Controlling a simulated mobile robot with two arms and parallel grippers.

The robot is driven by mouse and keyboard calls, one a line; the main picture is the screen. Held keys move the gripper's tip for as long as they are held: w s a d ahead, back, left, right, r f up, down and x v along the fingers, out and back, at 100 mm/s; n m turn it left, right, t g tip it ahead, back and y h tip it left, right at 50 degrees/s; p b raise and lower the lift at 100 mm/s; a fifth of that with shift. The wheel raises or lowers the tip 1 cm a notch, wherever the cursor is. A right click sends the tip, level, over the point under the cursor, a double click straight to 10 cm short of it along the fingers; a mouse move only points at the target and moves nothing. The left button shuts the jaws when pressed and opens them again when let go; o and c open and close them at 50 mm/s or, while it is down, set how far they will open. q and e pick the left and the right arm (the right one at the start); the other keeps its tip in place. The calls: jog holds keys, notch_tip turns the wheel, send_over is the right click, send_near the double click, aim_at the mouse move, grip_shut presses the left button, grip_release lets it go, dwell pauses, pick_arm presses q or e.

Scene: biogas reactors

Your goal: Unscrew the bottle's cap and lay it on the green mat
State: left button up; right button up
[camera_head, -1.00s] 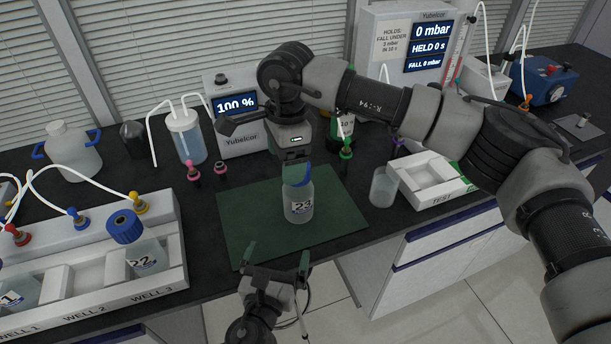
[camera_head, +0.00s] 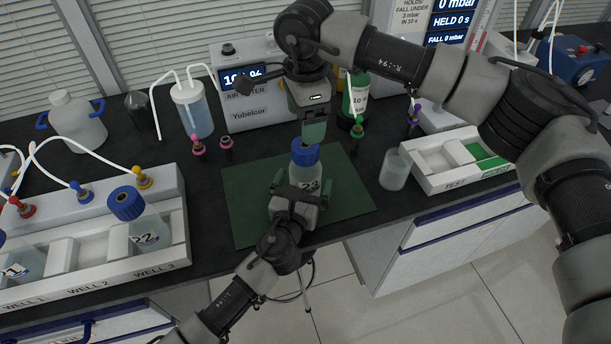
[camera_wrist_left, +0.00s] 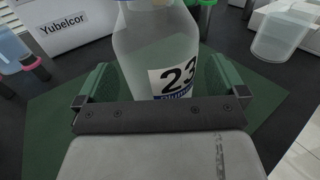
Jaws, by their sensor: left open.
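The bottle (camera_head: 306,174), a clear one labelled 23, stands upright on the green mat (camera_head: 243,205). Its blue cap (camera_head: 305,153) sits on its top. My left gripper (camera_head: 301,184) is open at the near side of the bottle. In the left wrist view, the bottle (camera_wrist_left: 150,50) stands between its two green fingers, with gaps on both sides. My right gripper (camera_head: 314,132) points down just above the cap. Its green finger pad shows side-on, so its opening is hidden. Whether it touches the cap is unclear.
At left, a white well rack (camera_head: 100,275) holds bottles, one of them 22 with a blue cap. At right are a clear cup (camera_head: 394,170) and a white tray (camera_head: 440,182). A green bottle (camera_head: 355,100) stands behind. The mat's left part is clear.

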pick_arm(q)
jog(key=shift+w+d, duration=0.15)
jog(key=shift+w, duration=0.45)
